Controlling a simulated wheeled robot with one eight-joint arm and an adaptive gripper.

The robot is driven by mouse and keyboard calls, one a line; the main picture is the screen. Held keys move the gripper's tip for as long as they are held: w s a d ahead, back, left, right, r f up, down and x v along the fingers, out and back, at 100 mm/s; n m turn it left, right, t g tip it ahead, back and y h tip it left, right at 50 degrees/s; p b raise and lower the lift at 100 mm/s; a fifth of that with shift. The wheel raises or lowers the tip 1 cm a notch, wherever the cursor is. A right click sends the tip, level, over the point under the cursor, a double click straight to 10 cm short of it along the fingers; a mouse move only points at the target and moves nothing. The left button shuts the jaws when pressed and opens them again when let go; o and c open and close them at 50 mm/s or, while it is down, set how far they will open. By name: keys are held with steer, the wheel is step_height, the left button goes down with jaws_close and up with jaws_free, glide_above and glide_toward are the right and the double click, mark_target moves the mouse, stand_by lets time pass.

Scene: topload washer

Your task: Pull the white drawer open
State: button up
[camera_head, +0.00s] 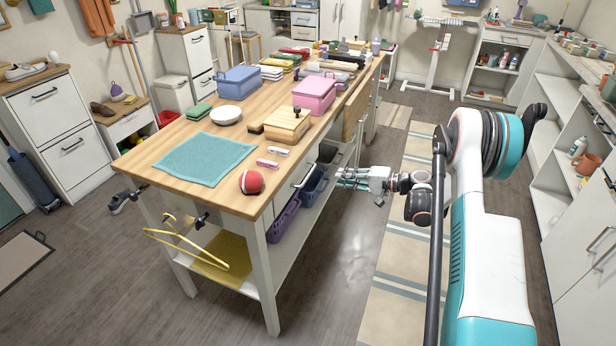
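The wooden-topped worktable (210,112) has a white drawer (287,193) under its top on the right long side. A dark bar handle (305,176) shows on its front. The drawer front lies about flush with the table side and looks shut. My gripper (342,178) is to the right of the handle, beside the table and a little below its top. Its teal fingers point left toward the table and look spread, with nothing seen between them. They appear apart from the handle, though the exact gap is hard to judge.
Purple (283,220) and blue (314,185) baskets sit on the shelf below. A yellow hanger (190,248) hangs at the near end. Floor right of the table is clear, with a striped rug (392,275).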

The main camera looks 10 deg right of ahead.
mark_target(309, 175)
steer(key=b+x, duration=0.4)
steer(key=x, duration=0.9)
steer(key=shift+w+a, duration=0.1)
steer(key=shift+a, duration=0.05)
jaws_close()
